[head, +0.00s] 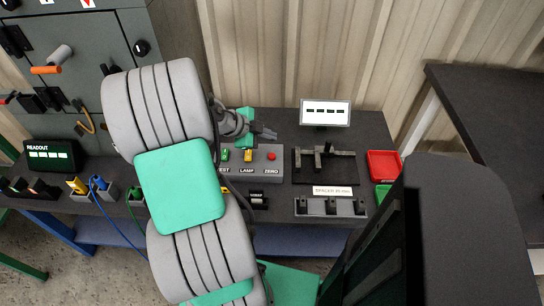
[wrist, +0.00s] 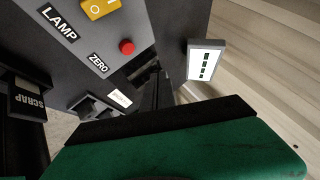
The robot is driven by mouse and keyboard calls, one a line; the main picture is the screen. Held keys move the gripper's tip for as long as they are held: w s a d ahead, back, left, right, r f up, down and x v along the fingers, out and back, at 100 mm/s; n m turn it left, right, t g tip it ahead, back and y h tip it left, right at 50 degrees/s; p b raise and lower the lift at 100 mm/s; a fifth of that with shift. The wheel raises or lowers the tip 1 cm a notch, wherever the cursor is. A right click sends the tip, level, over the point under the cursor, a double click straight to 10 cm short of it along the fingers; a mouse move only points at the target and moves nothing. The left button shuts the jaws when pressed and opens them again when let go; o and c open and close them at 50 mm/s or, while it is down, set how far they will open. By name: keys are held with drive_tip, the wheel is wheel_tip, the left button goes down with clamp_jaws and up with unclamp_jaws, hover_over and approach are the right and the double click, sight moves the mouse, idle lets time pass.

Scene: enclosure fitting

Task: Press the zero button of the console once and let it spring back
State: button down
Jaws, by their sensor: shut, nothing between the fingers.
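The console (head: 262,171) is a grey box on the dark bench, labelled TEST, LAMP and ZERO. Its zero button (head: 271,156) is a small red round knob at the right end. In the wrist view the red button (wrist: 127,47) stands out above the ZERO label, beside the yellow LAMP switch (wrist: 100,8). My gripper (head: 273,134) is shut and empty. In the head view its tips appear just behind the red button and apart from it. In the wrist view the closed fingers (wrist: 156,88) are to the right of and below the button. I cannot tell their exact height.
A small display (head: 325,119) stands behind a black fixture (head: 310,178). Red (head: 383,163) and green bins are at the right. A readout (head: 50,156) and cables are at the left.

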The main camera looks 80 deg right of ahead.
drive_tip(key=b, duration=0.3)
hover_over(269, 157)
wheel_tip(269, 157, down, 5)
drive_tip(key=shift+d+r, duration=0.1)
drive_tip(key=shift+f+b, duration=0.3)
drive_tip(key=shift+f, duration=0.2)
idle(1.2)
drive_tip(key=shift+f+b, duration=0.45)
drive_tip(key=shift+b, duration=0.25)
drive_tip(key=shift+f+b, duration=0.4)
drive_tip(key=shift+b, duration=0.05)
idle(0.4)
drive_tip(key=shift+r+p, duration=0.3)
drive_tip(key=shift+r, duration=0.55)
